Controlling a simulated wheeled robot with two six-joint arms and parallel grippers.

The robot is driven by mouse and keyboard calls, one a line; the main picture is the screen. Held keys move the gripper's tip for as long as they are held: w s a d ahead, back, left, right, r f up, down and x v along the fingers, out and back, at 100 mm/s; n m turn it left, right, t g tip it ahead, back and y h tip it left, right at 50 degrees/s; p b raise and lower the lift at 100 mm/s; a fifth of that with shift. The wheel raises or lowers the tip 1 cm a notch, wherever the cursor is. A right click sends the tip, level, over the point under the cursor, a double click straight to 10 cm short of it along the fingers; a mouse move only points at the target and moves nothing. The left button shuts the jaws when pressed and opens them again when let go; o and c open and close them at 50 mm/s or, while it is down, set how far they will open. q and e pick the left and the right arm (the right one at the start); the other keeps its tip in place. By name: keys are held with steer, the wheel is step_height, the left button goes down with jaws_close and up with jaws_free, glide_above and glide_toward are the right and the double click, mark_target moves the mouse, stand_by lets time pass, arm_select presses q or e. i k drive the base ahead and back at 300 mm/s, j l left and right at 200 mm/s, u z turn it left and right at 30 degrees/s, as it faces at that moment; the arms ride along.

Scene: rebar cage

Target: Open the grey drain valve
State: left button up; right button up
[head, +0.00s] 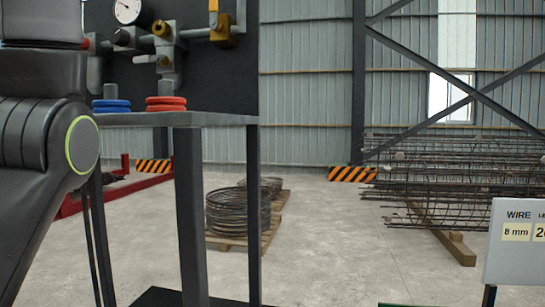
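A dark panel with grey pipework (165,50) stands at the upper left. On it are a brass valve (224,38) with an upright yellow handle, a round brass fitting (161,28) and a black knob (121,37). I cannot tell which part, if any, is the grey drain valve. My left arm fills the left edge and covers part of the panel; its gripper is outside the picture. My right gripper is not in view either.
A dial gauge (127,10) tops the pipework. Blue rings (111,106) and red rings (166,103) sit on the grey bench (215,119). Wire coils (238,211) lie on a pallet behind. Rebar cages (450,175) and a wire sign (515,250) stand right.

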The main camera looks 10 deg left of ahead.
mark_target(145, 59)
steer(key=k+j, duration=0.1)
steer(key=k, duration=0.9)
